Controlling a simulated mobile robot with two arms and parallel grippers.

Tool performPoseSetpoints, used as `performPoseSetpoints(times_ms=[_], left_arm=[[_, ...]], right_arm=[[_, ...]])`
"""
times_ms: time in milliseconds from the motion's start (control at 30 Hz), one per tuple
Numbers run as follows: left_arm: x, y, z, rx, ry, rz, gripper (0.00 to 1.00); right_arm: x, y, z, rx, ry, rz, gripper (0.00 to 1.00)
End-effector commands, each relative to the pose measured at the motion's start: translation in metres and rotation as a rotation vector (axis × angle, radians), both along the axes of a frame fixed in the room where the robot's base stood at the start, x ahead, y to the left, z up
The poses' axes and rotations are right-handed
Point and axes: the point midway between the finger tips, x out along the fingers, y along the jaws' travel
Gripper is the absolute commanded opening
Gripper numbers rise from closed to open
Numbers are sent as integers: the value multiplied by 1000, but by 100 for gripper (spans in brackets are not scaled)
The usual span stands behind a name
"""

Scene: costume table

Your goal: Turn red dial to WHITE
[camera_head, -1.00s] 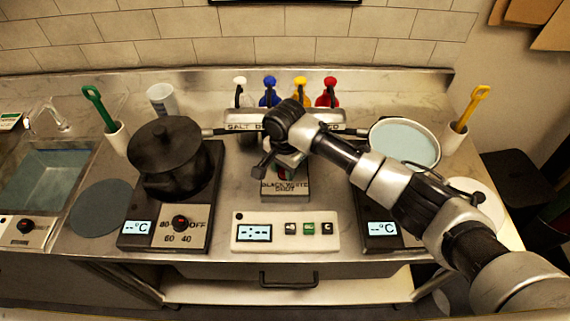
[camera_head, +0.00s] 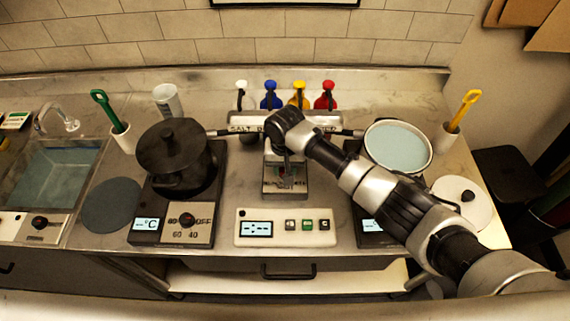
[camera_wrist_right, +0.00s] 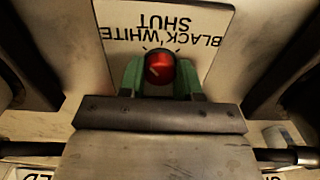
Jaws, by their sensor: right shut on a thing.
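The red dial (camera_wrist_right: 160,68) sits on a pale plate (camera_wrist_right: 185,12) lettered BLACK, WHITE and SHUT, which reads upside down in the right wrist view. The green fingers of my right gripper (camera_wrist_right: 160,80) are closed on both sides of the dial. In the head view my right gripper (camera_head: 286,172) reaches down over the front of the dispenser (camera_head: 272,190) and hides the dial and much of its lettering. My left gripper is out of view.
A dark lidded pot (camera_head: 175,155) stands on the left hotplate. A pan of pale blue liquid (camera_head: 398,146) is at right, partly behind my right arm. A white control panel (camera_head: 325,238) lies in front of the dispenser. Several coloured bottles stand behind it.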

Motion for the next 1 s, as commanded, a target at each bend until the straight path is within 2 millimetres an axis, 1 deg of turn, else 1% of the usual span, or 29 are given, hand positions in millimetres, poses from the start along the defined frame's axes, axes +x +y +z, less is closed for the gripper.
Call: performPoseSetpoints(times_ms=[500,533,600,700,1000], left_arm=[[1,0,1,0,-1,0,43],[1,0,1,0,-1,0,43],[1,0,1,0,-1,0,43],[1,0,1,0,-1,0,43],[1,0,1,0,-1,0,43]], right_arm=[[0,0,0,1,0,24,10],[0,0,0,1,0,24,35],[0,0,0,1,0,23,45],[0,0,0,1,0,23,59],[0,0,2,1,-1,23,59]])
